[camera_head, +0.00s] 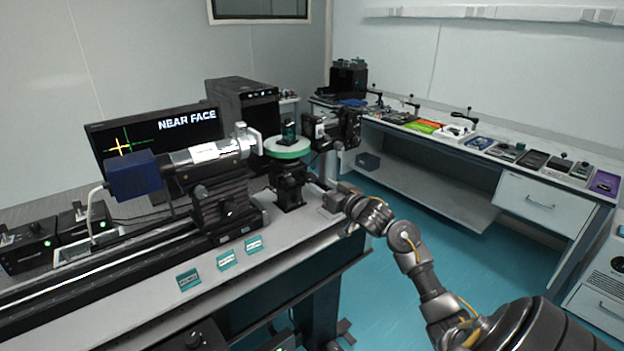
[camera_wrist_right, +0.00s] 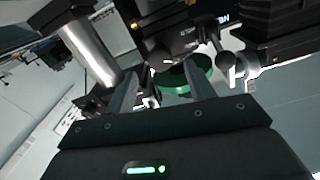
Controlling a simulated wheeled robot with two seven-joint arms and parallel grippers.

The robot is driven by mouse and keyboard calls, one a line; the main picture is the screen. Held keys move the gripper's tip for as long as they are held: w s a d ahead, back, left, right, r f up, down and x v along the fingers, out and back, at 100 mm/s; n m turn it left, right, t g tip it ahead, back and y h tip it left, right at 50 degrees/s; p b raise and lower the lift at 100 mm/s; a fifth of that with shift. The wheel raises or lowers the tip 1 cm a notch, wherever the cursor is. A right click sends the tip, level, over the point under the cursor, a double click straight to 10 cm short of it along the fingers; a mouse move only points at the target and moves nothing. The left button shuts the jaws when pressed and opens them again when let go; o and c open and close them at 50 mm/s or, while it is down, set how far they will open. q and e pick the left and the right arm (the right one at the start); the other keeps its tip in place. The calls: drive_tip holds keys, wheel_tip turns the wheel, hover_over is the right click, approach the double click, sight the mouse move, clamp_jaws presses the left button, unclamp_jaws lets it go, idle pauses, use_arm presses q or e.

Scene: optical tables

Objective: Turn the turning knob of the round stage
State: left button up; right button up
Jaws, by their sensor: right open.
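The round stage (camera_head: 288,148), a pale disc with a green rim, stands on a dark post at the right part of the optical bench. Its green underside ring (camera_wrist_right: 196,78) shows tilted in the right wrist view. A dark rounded knob (camera_wrist_right: 226,60) shows beside the ring there; I cannot tell for sure that it is the turning knob. My right gripper (camera_head: 334,197) is at the bench's right edge, below and right of the stage. In the wrist view its two fingers (camera_wrist_right: 162,90) are apart, with nothing clearly held between them. My left gripper is out of view.
A blue-ended cylindrical instrument (camera_head: 133,176) on a black mount stands left of the stage. A dark device (camera_head: 338,130) stands just right of it. A monitor (camera_head: 150,135) reads "NEAR FACE". Small teal cards (camera_head: 227,260) lie on the front strip. Open floor separates the bench from the side table.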

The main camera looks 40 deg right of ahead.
sight(313, 180)
drive_tip(key=w, duration=0.6)
drive_tip(key=shift+p, duration=0.4)
drive_tip(key=shift+s, duration=0.1)
drive_tip(key=shift+c, duration=0.3)
drive_tip(key=c, duration=0.9)
drive_tip(key=m+p, duration=0.1)
drive_tip(key=p, duration=0.1)
drive_tip(key=m+p, duration=0.1)
drive_tip(key=p, duration=0.1)
drive_tip(key=shift+r, duration=0.3)
drive_tip(key=shift+f+m, duration=0.1)
drive_tip(key=shift+m, duration=0.4)
drive_tip(key=shift+f, duration=0.2)
